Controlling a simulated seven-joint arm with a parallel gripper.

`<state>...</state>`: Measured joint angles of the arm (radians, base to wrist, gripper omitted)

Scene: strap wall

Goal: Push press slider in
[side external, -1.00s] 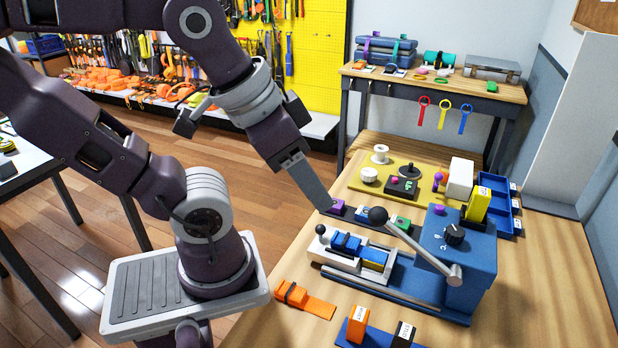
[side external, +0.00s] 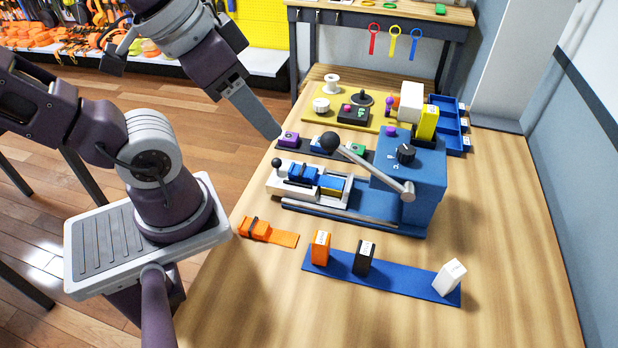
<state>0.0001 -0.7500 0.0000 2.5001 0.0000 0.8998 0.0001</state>
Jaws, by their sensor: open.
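The press (side external: 412,175) is a blue block on a blue base, with a black dial and a grey lever (side external: 375,170) that ends in a black ball. The slider (side external: 310,182) is a white tray holding blue pieces and a yellow-topped piece, with a small black knob at its left end. It sticks out to the left of the press block on the base. My gripper (side external: 277,134) points down above the slider's far left side, close to the purple block (side external: 289,139) in the picture. It is open and appears empty; its fingers overlap from this side.
An orange strap piece (side external: 268,233) lies at the front left. A blue strip (side external: 395,280) with orange, black and white blocks lies in front of the press. A yellow board (side external: 390,112) with spools and a blue bin (side external: 452,130) stand behind. The table's right side is clear.

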